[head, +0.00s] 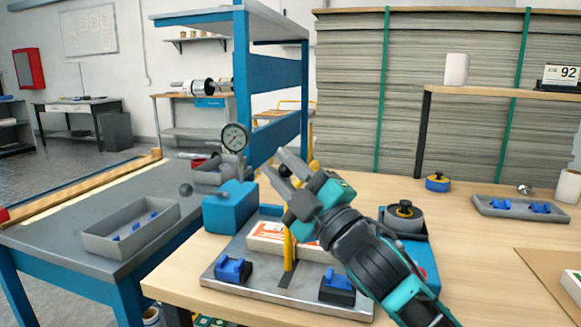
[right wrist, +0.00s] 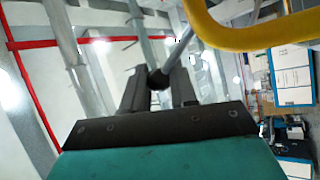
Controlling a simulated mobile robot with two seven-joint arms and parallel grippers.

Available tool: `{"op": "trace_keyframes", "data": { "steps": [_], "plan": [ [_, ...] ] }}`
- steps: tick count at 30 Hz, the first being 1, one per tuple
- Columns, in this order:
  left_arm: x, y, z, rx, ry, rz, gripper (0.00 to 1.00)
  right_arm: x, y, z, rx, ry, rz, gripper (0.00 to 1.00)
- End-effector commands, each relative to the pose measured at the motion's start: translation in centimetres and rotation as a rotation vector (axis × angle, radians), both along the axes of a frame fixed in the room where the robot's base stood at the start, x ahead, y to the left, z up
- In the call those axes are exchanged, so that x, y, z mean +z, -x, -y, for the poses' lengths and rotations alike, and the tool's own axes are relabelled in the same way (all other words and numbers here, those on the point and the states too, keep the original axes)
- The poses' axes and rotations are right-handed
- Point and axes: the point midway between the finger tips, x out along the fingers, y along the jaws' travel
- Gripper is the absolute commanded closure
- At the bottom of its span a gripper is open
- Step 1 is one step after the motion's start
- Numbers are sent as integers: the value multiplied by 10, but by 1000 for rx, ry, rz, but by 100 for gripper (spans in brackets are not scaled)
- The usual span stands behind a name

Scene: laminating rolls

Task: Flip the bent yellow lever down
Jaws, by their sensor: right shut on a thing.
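The bent yellow lever (head: 289,250) rises from the grey base plate (head: 222,274) in the head view. My right gripper (head: 277,168) hides much of its upper part. In the right wrist view a curved yellow bar (right wrist: 240,37) crosses the top right, close to the camera. My right gripper (right wrist: 160,85) is shut on a dark round knob (right wrist: 158,78) at the end of a grey rod (right wrist: 181,44). The rod runs up toward the yellow bar; I cannot tell whether they join. My left gripper is not in view.
A dial gauge (head: 235,138) stands behind. Blue clamps (head: 232,268) sit on the plate's front. A grey tray (head: 130,228) is at left.

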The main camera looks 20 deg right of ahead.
Motion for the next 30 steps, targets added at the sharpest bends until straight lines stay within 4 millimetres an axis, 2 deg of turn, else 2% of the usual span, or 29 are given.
{"op": "trace_keyframes", "data": {
  "steps": [1, 3, 20, 21, 27, 30],
  "plan": [
    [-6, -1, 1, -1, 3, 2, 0, -10, 0, 1, -10, 14, 3, 100],
    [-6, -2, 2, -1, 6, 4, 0, -13, 2, -1, -11, 24, 14, 100],
    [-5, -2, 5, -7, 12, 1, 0, -18, 5, -5, -8, 40, 28, 100],
    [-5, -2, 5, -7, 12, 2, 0, -18, 5, -5, -8, 40, 28, 70],
    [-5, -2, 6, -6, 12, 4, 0, -17, 6, -5, -5, 37, 30, 51],
    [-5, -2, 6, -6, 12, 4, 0, -15, 6, -5, -5, 36, 33, 51]
  ]
}}
